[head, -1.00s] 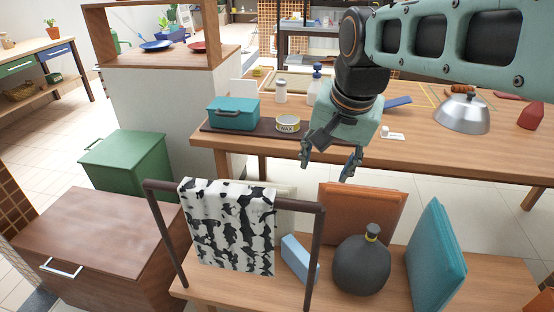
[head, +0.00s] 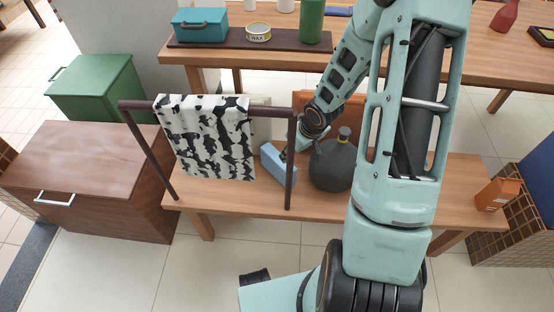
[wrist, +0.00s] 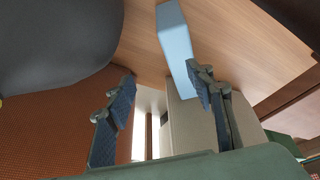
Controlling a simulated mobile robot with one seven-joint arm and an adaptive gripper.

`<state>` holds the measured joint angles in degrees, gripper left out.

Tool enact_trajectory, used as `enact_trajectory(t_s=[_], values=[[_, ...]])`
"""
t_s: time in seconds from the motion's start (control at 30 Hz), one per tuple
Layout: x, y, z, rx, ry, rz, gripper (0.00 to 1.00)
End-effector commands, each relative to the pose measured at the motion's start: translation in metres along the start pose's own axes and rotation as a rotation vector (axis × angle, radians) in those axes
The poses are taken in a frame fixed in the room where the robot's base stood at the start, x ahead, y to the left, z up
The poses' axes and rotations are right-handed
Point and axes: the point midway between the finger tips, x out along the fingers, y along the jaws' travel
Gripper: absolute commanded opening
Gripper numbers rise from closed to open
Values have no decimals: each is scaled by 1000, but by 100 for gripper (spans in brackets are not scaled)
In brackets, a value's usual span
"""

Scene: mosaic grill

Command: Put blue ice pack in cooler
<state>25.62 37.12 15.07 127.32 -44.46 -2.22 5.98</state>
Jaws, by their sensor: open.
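The light blue ice pack (head: 279,165) is a narrow block on the low wooden bench, beside the black-and-white cloth on its rack. In the wrist view the ice pack (wrist: 175,38) lies just beyond my fingertips, nearer the right finger. A green lidded box (head: 95,85) stands on the floor at left, and a teal handled box (head: 200,26) is on the table; I cannot tell which is the cooler.
The dark jug (head: 331,168) stands close to my gripper. The rack (head: 290,170) with the hanging cloth (head: 207,140) rises left of the ice pack. An orange-brown panel (wrist: 45,130) and a pale panel (wrist: 195,125) are near the fingers. A brown chest (head: 85,165) stands at left.

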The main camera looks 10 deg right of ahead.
Motion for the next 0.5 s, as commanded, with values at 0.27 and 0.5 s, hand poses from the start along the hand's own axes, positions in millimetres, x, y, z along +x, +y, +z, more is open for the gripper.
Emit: enact_trajectory(t_s=[0.27,0.5], values=[[26,-30,4,-47,34,-74,49],[61,-32,3,-46,33,-72,49]])
